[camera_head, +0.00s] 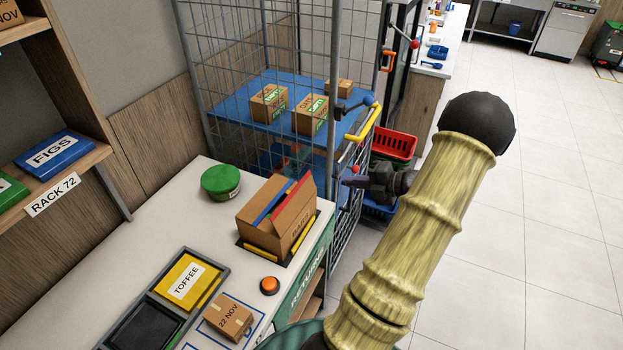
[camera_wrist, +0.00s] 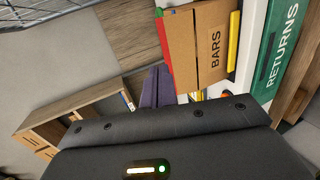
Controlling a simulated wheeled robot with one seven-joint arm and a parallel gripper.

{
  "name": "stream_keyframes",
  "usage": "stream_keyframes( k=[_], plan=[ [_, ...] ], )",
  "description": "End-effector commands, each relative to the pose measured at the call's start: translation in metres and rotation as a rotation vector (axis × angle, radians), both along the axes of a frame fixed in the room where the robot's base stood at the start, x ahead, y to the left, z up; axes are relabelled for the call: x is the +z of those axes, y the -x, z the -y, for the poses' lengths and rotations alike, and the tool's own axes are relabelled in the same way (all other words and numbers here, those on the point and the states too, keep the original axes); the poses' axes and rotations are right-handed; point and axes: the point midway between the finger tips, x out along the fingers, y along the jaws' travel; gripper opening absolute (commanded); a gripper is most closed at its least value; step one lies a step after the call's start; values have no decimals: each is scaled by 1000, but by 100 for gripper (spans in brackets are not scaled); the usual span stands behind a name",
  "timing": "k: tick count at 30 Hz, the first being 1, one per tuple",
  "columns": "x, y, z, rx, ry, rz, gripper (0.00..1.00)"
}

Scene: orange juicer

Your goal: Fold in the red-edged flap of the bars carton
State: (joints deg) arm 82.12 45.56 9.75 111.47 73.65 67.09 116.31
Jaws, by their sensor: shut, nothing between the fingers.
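The bars carton (camera_head: 272,238) is a brown box standing on a dark mat on the counter, its top flaps not lying flat. The red-edged flap (camera_head: 297,204) stands up on its right side; a blue-edged flap (camera_head: 264,207) shows to its left. In the wrist view the carton's side (camera_wrist: 213,48) reads BARS, and a red edge (camera_wrist: 162,38) shows along its left. My gripper (camera_head: 347,181) is shut and empty, to the right of the carton and apart from it in the head view. Its purple fingers (camera_wrist: 156,87) show in the wrist view beside the carton's lower left.
A wire cage trolley (camera_head: 240,50) with small boxes on blue shelves stands behind. A green round tub (camera_head: 221,182), an orange button (camera_head: 269,286), a TOFFEE tray (camera_head: 184,283) and a small dated box (camera_head: 228,316) share the counter. Red baskets (camera_head: 394,144) stand behind my arm.

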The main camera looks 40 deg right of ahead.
Motion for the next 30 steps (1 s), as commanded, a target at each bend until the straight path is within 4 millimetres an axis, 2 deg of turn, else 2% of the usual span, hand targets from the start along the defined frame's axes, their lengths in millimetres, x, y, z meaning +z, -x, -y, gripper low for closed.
stream_keyframes(
  k=[9,14,30],
  plan=[
    [0,-2,-2,5,2,-1,0],
    [-3,-13,-6,6,0,-1,0],
    [-34,-93,-37,8,0,-4,0]
  ],
)
